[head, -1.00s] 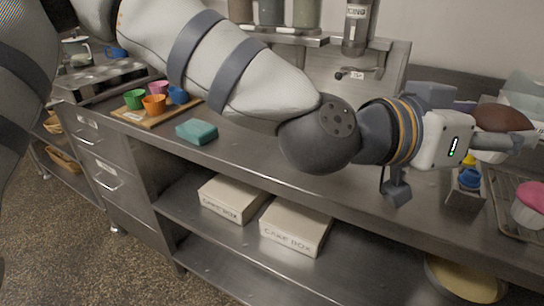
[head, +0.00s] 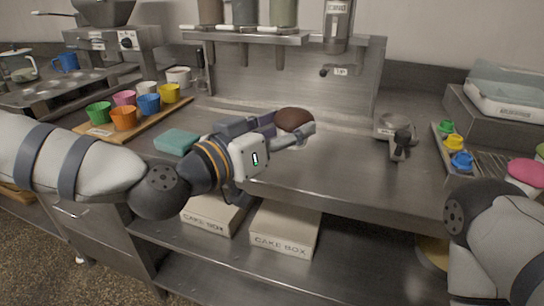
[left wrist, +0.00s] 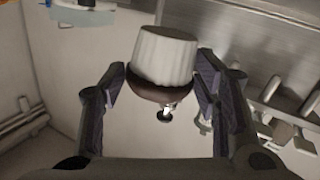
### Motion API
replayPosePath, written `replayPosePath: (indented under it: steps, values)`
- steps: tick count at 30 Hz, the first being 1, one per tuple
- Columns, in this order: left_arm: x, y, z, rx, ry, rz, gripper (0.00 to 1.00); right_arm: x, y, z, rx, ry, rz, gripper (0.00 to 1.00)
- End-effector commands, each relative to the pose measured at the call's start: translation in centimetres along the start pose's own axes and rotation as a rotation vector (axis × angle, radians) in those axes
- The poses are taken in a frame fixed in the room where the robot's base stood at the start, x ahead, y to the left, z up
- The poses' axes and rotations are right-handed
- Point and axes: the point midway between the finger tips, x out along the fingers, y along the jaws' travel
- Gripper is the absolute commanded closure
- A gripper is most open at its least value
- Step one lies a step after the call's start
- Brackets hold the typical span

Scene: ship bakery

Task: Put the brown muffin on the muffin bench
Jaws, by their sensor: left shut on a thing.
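The brown muffin (head: 294,120) is held in my left gripper (head: 304,129), above the steel bench (head: 330,165), right of the teal sponge. The left wrist view shows the muffin's pale wrapper (left wrist: 165,58) and brown top (left wrist: 156,88) between the fingers of the left gripper (left wrist: 158,80). The bench carries no readable label, so I cannot tell whether it is the muffin bench. My right arm enters at the lower right; its gripper is out of view.
A wooden board (head: 140,121) with several coloured cups and a teal sponge (head: 176,142) are at left. A steel portafilter-like tool (head: 397,135), coloured nozzles (head: 453,142) and a pink-topped muffin (head: 525,172) are at right. The bench middle is clear.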

Motion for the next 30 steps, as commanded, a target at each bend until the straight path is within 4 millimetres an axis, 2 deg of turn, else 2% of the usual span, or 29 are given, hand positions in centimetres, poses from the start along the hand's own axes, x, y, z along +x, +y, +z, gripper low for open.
replayPosePath:
  steps: [1,3,8,13,25,26,27,28,30]
  values:
    - [0.4,-1.4,1.7,-0.012,-0.009,-0.006,0.60,0.9,0.0,0.5,0.000,-0.026,0.001,1.00]
    - [0.6,-2.3,2.3,-0.008,-0.006,-0.004,0.60,1.2,0.0,0.8,0.000,-0.036,0.002,1.00]
    - [0.9,-3.4,3.0,-0.005,-0.002,-0.002,0.60,1.7,0.1,1.0,-0.001,-0.047,0.002,1.00]
    - [1.1,-4.4,6.0,-0.006,-0.006,-0.001,0.60,2.7,0.1,1.5,-0.001,-0.073,0.004,1.00]
    - [1.1,-4.4,6.4,0.000,0.002,0.000,0.60,2.8,0.1,1.6,-0.002,-0.076,0.004,1.00]
    - [1.1,-4.4,6.3,0.000,0.002,0.000,0.37,2.7,0.1,1.6,-0.002,-0.075,0.004,1.00]
    - [1.1,-4.4,6.2,0.001,0.002,0.000,0.28,2.7,0.1,1.6,-0.002,-0.075,0.004,1.00]
    - [1.1,-4.4,6.2,0.001,0.002,0.000,0.24,2.7,0.1,1.6,-0.002,-0.075,0.004,1.00]
    - [1.1,-4.3,6.2,0.001,0.002,0.000,0.24,2.7,0.1,1.6,-0.002,-0.075,0.004,1.00]
